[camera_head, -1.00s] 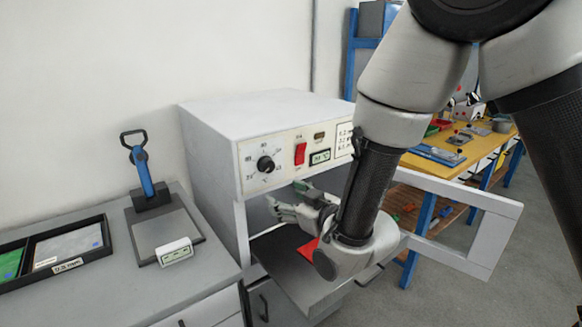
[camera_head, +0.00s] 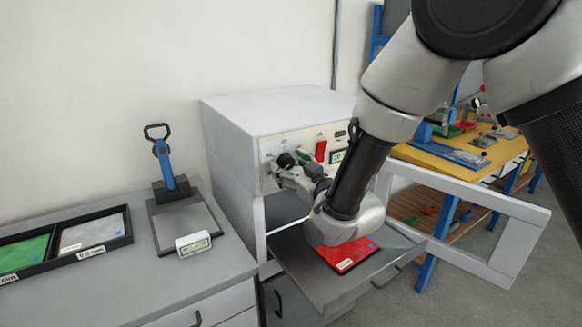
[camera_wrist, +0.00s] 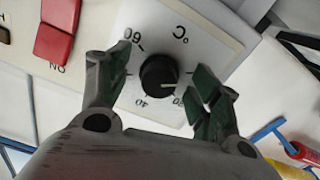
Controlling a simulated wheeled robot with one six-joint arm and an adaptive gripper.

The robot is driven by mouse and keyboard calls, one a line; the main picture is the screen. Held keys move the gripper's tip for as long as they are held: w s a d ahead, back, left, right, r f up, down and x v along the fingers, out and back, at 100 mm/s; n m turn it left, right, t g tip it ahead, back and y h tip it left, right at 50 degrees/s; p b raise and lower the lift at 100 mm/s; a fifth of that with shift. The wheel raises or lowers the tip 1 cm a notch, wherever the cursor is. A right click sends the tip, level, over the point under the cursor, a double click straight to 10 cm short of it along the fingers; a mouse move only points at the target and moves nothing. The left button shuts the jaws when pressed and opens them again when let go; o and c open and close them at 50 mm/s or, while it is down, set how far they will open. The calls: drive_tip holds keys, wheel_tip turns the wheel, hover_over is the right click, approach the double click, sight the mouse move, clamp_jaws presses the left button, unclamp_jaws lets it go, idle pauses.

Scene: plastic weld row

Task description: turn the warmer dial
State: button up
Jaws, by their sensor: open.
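The warmer dial (camera_wrist: 159,75) is a round black knob on the warmer's pale panel, with temperature marks around it. In the wrist view it sits between the two open fingers of my gripper (camera_wrist: 160,88), with a gap visible on each side. In the head view the dial (camera_head: 286,160) is at the left of the panel, and my gripper (camera_head: 290,172) reaches up to it from below right. The warmer (camera_head: 270,112) is a white box with its door open. Whether the fingers touch the dial is not clear.
A red switch (camera_wrist: 57,40) is close to the left finger. A metal shelf (camera_head: 300,275) holding a red sheet (camera_head: 350,254) juts out below my wrist. The open door (camera_head: 508,225) stands to the right. A blue-handled press (camera_head: 166,165) is on the left counter.

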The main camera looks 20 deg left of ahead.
drive_tip(key=c, duration=1)
drive_tip(key=shift+m, duration=0.3)
drive_tip(key=m, duration=0.5)
drive_tip(key=shift+s, duration=0.1)
drive_tip(key=m, duration=0.6)
drive_tip(key=shift+a, duration=0.1)
drive_tip(key=shift+r, duration=0.1)
drive_tip(key=o, duration=1)
